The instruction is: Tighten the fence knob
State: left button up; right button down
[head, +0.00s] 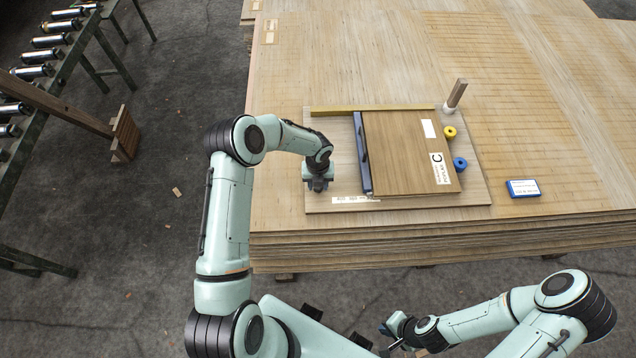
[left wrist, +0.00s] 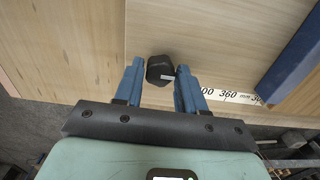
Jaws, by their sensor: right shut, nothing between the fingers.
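The black fence knob (left wrist: 160,69) shows in the left wrist view, standing on the pale wooden board. My left gripper (head: 318,188) is over the left part of the board in the head view and hides the knob there. In the left wrist view its blue fingers (left wrist: 160,80) are apart, one on each side of the knob, with narrow gaps; contact is not clear. The dark blue fence bar (head: 362,155) runs along the left edge of a brown veneer stack (head: 405,150). My right gripper (head: 388,330) is shut and empty, low in front of the table.
The wooden board (head: 335,125) carries a scale strip (head: 355,200), a yellowish rail (head: 370,109), an upright post (head: 455,95), a yellow roll (head: 450,132) and a blue roll (head: 460,164). A blue box (head: 523,188) lies right of it. A roller conveyor (head: 50,70) stands far left.

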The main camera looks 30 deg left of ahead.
pick_arm(q)
jog(key=shift+o, duration=1.2)
notch_tip(320, 180, up, 13)
jog(key=shift+r+p, duration=0.2)
jog(key=shift+p, duration=0.15)
jog(key=s+d+f+n+h, duration=0.4)
jog(key=s+d+f+n, duration=0.9)
jog(key=n, duration=0.3)
jog(key=s+f+n, duration=0.2)
jog(key=s+n, duration=0.5)
jog(key=n, duration=0.2)
jog(key=s+f+n, duration=0.3)
jog(key=s+n, duration=0.4)
jog(key=n, duration=0.1)
jog(key=shift+s+f+n+g, duration=0.3)
jog(key=shift+s+f+n, duration=0.05)
jog(key=shift+s+n, duration=0.05)
